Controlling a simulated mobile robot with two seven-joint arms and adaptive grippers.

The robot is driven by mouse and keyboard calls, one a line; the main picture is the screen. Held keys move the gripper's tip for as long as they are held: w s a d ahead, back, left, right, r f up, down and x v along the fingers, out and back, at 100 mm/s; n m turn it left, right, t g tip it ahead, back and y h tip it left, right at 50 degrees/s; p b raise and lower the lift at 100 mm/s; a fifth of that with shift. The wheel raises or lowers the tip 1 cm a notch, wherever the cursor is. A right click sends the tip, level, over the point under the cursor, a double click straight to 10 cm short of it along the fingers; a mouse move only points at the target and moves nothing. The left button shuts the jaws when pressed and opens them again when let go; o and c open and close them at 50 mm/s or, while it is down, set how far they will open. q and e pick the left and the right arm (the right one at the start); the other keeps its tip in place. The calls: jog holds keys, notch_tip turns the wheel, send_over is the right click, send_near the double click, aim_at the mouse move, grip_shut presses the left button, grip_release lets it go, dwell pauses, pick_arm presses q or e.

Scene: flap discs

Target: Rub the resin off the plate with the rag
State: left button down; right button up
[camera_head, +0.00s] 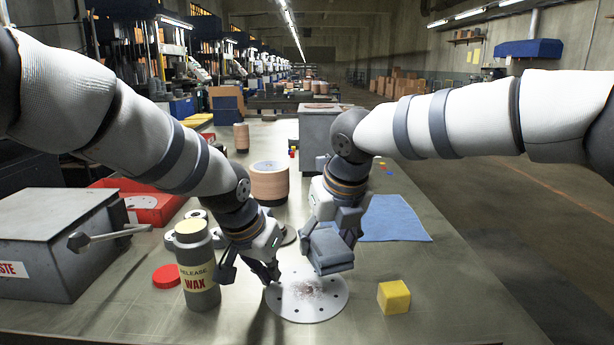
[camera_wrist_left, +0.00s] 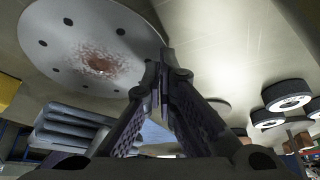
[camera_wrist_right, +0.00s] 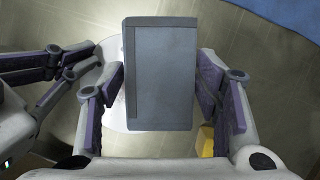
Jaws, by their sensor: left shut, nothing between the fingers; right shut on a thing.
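The plate (camera_head: 308,309) is a round light-grey disc with holes around its rim, lying on the table at front centre. A reddish-brown speckled resin patch (camera_head: 306,289) covers its middle; it also shows in the left wrist view (camera_wrist_left: 100,64). My right gripper (camera_head: 334,240) is shut on the folded grey-blue rag (camera_head: 331,254), holding it over the plate's far side. The rag fills the middle of the right wrist view (camera_wrist_right: 160,75) and hides most of the plate there. My left gripper (camera_head: 268,276) is shut and empty at the plate's left edge; whether it touches is unclear.
A release wax bottle (camera_head: 196,270) and a red lid (camera_head: 166,276) stand left of my left gripper. A yellow block (camera_head: 394,297) sits right of the plate, a blue cloth (camera_head: 392,219) behind it. A grey waste box (camera_head: 55,235) is far left.

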jog(key=shift+f, duration=2.25)
